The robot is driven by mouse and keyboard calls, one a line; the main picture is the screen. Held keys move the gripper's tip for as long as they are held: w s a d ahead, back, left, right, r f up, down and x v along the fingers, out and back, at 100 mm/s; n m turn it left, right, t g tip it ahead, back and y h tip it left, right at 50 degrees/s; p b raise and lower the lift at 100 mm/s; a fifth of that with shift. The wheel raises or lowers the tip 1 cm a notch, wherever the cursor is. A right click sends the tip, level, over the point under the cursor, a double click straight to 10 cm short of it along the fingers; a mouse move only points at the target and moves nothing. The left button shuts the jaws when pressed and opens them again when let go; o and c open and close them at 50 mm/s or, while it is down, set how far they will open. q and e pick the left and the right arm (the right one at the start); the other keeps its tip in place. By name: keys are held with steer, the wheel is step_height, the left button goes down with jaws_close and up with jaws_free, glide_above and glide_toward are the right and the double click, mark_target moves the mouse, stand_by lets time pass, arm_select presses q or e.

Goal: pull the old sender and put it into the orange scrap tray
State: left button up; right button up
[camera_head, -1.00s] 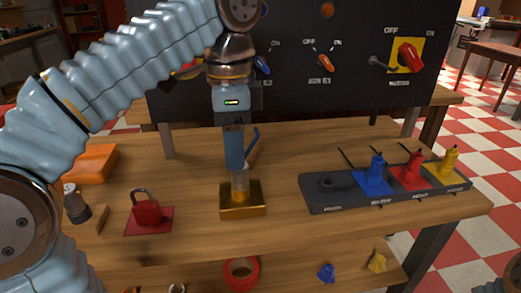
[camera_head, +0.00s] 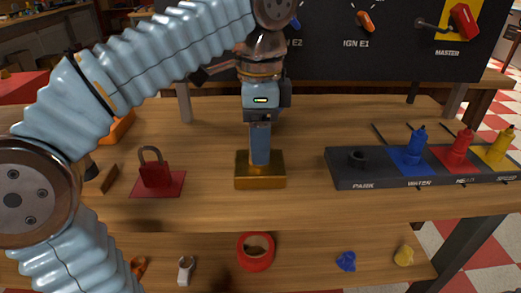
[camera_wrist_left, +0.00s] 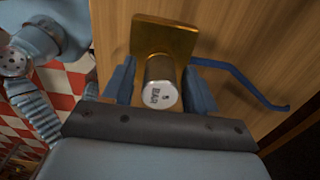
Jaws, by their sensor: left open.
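The old sender (camera_wrist_left: 161,84), a short metal cylinder with a pale end marked BAR, stands in a brass block (camera_wrist_left: 165,38) in the left wrist view. In the head view the brass block (camera_head: 260,183) sits mid-bench and the sender is hidden behind my fingers. My left gripper (camera_head: 260,158) points straight down over the block. In the wrist view its open fingers (camera_wrist_left: 160,86) are on either side of the sender, with a small gap visible at least on the right. The orange scrap tray (camera_head: 123,128) is at left, mostly hidden behind my left arm. My right gripper is not in view.
A blue bent wire (camera_wrist_left: 240,82) runs beside the right finger. A red padlock (camera_head: 154,173) stands left of the block. A dark rack (camera_head: 345,180) with blue, red and yellow pieces is at right. A switch panel (camera_head: 390,60) rises behind. A lower shelf holds tape (camera_head: 255,251).

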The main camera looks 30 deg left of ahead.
arm_select(q)
steer(key=shift+p, duration=0.35)
stand_by(0.8)
steer(key=c, duration=1)
steer(key=shift+o, duration=0.2)
steer(key=shift+r+p, duration=0.65)
steer(key=shift+p, duration=0.3)
step_height(320, 180, up, 3)
steer(key=p, duration=0.3)
steer(key=shift+r+p, duration=0.2)
steer(key=shift+p, duration=0.1)
steer(key=shift+f, duration=0.1)
